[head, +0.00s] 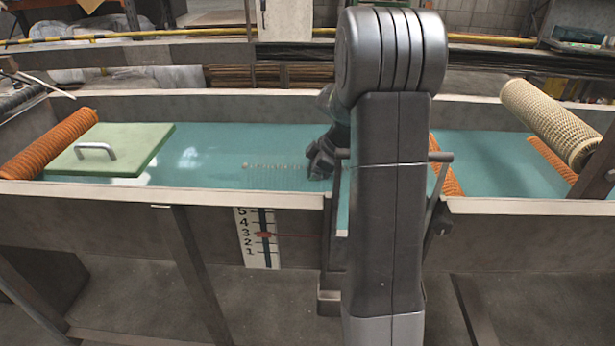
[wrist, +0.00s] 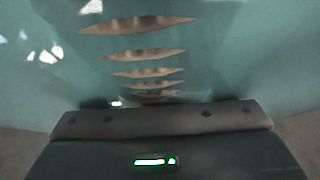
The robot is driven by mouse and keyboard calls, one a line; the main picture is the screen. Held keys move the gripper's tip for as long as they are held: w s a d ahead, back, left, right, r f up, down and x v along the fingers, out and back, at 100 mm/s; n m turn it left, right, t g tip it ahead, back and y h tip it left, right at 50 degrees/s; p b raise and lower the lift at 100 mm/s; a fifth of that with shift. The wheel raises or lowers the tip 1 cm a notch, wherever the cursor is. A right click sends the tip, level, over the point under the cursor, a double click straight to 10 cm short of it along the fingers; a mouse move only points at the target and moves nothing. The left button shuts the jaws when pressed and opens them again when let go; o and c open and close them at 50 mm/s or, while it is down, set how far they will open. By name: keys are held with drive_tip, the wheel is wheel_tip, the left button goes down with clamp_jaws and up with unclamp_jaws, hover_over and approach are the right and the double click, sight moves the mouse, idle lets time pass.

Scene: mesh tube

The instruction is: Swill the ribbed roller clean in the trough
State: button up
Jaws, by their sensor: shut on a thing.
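The trough (head: 230,190) holds opaque teal water (head: 220,140). My gripper (head: 322,160) is low at the water in the middle of the trough, partly behind my own arm. A row of small bumps (head: 275,166) breaks the surface to its left. In the wrist view, several tan rib tops (wrist: 148,56) of the ribbed roller show through the water in a line ahead of my gripper. The rest of the roller is under the water and hidden. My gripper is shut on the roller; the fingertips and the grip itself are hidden.
A green lid with a grey handle (head: 125,140) lies at the trough's left end beside an orange roller (head: 48,143). More orange pieces (head: 446,165) and a cream textured roller (head: 552,122) are at the right. A numbered gauge (head: 257,238) is on the front wall.

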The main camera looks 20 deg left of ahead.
sight(307, 176)
drive_tip(key=shift+s+d+b, duration=0.25)
drive_tip(key=shift+s+b, duration=0.05)
drive_tip(key=shift+s, duration=0.3)
drive_tip(key=shift+s+d+b, duration=0.25)
drive_tip(key=shift+s, duration=0.35)
drive_tip(key=shift+w+a, duration=0.25)
drive_tip(key=shift+w, duration=0.35)
drive_tip(key=shift+w+a, duration=0.3)
drive_tip(key=shift+w, duration=0.35)
drive_tip(key=shift+w+a, duration=0.25)
drive_tip(key=shift+w, duration=0.35)
drive_tip(key=shift+s+d+b, duration=0.25)
drive_tip(key=shift+s, duration=0.35)
drive_tip(key=shift+s+d+b, duration=0.3)
drive_tip(key=shift+s, duration=0.35)
drive_tip(key=shift+s+d+b, duration=0.25)
drive_tip(key=shift+s, duration=0.35)
drive_tip(key=shift+w+a, duration=0.25)
drive_tip(key=shift+w, duration=0.35)
drive_tip(key=shift+w+a, duration=0.25)
drive_tip(key=shift+w, duration=0.4)
drive_tip(key=shift+w+a, duration=0.25)
drive_tip(key=shift+w, duration=0.35)
drive_tip(key=shift+s, duration=0.1)
drive_tip(key=shift+s+d+b, duration=0.35)
drive_tip(key=shift+s+d, duration=0.05)
drive_tip(key=shift+s, duration=0.5)
drive_tip(key=shift+s+d+b, duration=0.3)
drive_tip(key=shift+s+d, duration=0.05)
drive_tip(key=shift+s, duration=0.5)
